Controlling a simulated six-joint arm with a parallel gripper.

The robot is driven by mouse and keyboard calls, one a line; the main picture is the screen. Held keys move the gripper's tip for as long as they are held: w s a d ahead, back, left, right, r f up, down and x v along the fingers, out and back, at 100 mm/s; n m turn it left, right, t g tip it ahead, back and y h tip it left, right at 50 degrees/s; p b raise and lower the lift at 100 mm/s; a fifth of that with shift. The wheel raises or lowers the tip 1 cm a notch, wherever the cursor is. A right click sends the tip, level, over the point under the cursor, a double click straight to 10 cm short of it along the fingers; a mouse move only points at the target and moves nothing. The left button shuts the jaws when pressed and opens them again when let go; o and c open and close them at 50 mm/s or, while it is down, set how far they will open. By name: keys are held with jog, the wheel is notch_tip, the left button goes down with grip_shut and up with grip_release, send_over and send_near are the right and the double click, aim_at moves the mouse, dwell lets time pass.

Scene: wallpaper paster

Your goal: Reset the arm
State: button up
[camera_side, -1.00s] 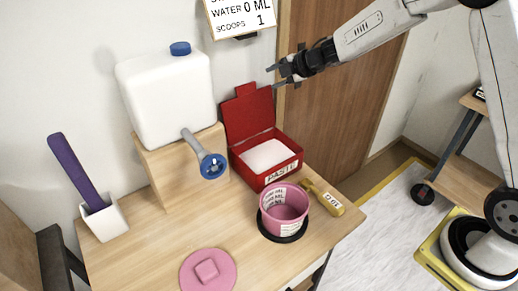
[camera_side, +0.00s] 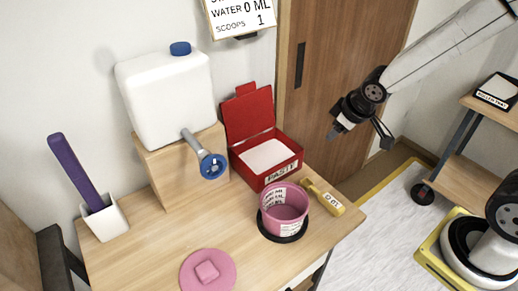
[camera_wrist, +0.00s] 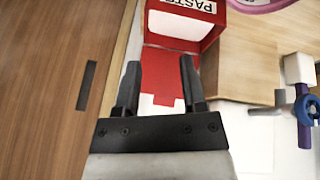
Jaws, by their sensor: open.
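My gripper (camera_side: 361,133) is open and empty in the side view. It hangs in the air in front of the wooden door, to the right of the table and higher than the tabletop. In the wrist view my gripper (camera_wrist: 160,85) shows two dark fingers spread apart with nothing between them. Beyond the fingers is the open red paste box (camera_wrist: 178,50), which also stands on the table in the side view (camera_side: 262,177) with its lid up and white paste inside.
A pink bucket (camera_side: 284,212) sits on a black disc, with a yellow-handled scoop (camera_side: 324,198) beside it. A white water tank (camera_side: 165,98) with a blue-ended tap stands on a wooden block. A pink lid (camera_side: 207,278) lies in front. The air around my gripper is clear.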

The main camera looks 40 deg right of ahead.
jog(key=s+a+f+m+g, duration=0.2)
jog(key=s+m, duration=0.1)
jog(key=s, duration=0.6)
jog(key=shift+g+y, duration=0.4)
